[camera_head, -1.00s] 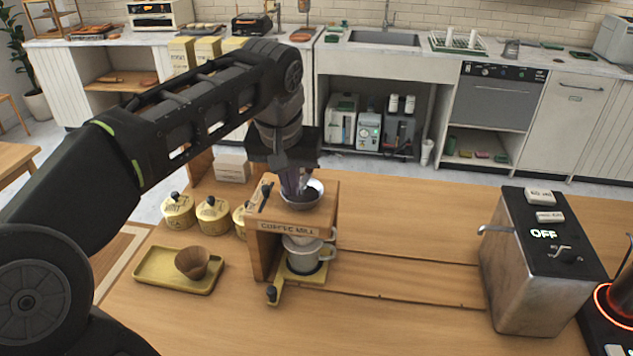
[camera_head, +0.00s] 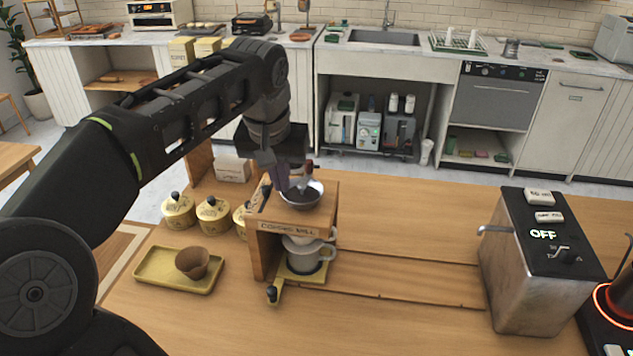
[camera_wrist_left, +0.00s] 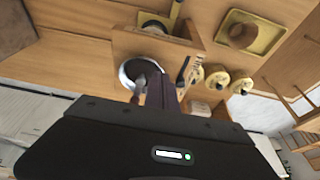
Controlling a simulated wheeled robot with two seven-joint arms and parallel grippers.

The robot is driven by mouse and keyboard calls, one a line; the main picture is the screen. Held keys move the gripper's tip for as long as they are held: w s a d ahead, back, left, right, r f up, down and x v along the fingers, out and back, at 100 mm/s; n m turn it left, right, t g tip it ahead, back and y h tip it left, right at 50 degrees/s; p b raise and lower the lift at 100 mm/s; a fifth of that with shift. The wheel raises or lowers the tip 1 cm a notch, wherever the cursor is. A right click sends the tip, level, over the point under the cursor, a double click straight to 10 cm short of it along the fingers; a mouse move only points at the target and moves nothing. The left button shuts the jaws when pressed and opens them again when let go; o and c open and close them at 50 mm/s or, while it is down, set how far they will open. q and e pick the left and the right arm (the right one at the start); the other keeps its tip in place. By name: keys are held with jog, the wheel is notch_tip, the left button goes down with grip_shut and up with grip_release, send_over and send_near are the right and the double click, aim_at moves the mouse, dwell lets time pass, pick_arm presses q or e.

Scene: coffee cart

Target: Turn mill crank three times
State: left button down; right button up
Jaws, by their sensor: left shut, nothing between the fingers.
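The wooden coffee mill (camera_head: 290,229), with its name on the front, stands on the counter left of centre. A metal bowl (camera_head: 314,202) with dark contents is set in its top; the bowl also shows in the left wrist view (camera_wrist_left: 127,72). A crank handle with a brown knob (camera_head: 309,166) rises over the bowl, just right of my fingers. My left gripper (camera_head: 284,184) is shut and empty, its fingertips by the bowl's left side. In the left wrist view the fingers (camera_wrist_left: 160,88) are together beside the bowl; whether they touch the crank I cannot tell.
A white cup (camera_head: 303,258) stands under the mill. Several yellow canisters (camera_head: 213,215) and a yellow tray (camera_head: 153,277) with a brown cup (camera_head: 192,263) are to the left. A metal machine reading OFF (camera_head: 535,278) stands right. The counter between is clear.

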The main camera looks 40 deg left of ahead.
pick_arm(q)
jog(key=shift+w+a+p, duration=0.3)
jog(key=shift+w+a, duration=0.05)
jog(key=shift+a, duration=0.45)
jog(key=shift+w+a+p, duration=0.3)
jog(key=shift+w+a, duration=0.3)
jog(key=shift+w, duration=0.05)
